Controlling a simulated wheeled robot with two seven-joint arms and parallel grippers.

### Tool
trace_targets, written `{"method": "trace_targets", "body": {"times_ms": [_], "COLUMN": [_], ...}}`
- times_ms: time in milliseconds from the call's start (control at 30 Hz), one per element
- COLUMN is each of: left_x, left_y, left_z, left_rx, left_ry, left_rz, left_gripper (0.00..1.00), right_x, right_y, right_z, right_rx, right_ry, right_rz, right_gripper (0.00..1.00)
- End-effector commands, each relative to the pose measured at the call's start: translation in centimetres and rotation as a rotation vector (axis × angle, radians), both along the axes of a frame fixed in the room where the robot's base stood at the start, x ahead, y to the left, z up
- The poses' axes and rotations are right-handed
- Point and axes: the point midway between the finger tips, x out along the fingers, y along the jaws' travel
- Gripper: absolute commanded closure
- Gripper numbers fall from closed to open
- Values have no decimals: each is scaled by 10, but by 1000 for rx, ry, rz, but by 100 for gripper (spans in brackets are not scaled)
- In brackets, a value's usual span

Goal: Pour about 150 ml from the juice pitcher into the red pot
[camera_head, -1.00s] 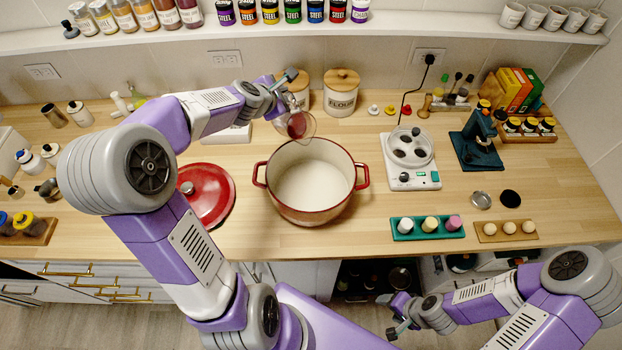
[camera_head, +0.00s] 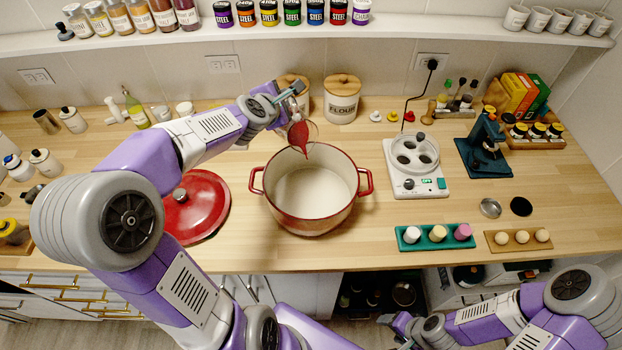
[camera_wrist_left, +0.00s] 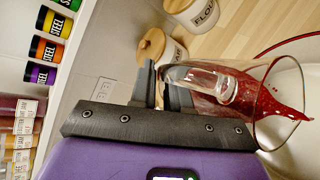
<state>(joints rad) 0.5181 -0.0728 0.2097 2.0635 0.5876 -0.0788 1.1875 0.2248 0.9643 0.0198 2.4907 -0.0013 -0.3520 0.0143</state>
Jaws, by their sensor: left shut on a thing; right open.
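My left gripper (camera_head: 287,95) is shut on the handle of the clear glass juice pitcher (camera_head: 301,133), above the far side of the red pot (camera_head: 310,226). The pitcher is tipped steeply, mouth toward the pot. Red juice lies along its lower side and reaches the lip, with a pointed red tip at the mouth. In the left wrist view the fingers (camera_wrist_left: 172,88) clamp the glass handle and juice shows at the lip of the pitcher (camera_wrist_left: 268,95). The pot is open; its visible inside is pale, without red. My right gripper (camera_head: 385,321) is open and empty, low before the counter.
The red lid (camera_head: 196,207) lies left of the pot. The flour canister (camera_head: 342,101) stands behind it. A shelf (camera_head: 420,30) runs above the back.

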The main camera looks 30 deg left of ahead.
Motion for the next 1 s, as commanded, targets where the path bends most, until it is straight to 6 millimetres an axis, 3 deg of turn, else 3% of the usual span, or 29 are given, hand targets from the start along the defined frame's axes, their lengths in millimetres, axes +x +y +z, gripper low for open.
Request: {"method": "trace_targets", "body": {"times_ms": [500, 1000], "left_x": [-4, -7], "left_y": [-5, -6], "left_z": [1, 3], "left_rx": [65, 88], "left_ry": [-55, -75], "left_rz": [1, 0], "left_gripper": [100, 100], "right_x": [0, 0], "right_y": [0, 0], "right_z": [-23, -29], "right_rx": [0, 0], "right_ry": [0, 0], "right_rz": [0, 0], "right_gripper": [36, 36]}}
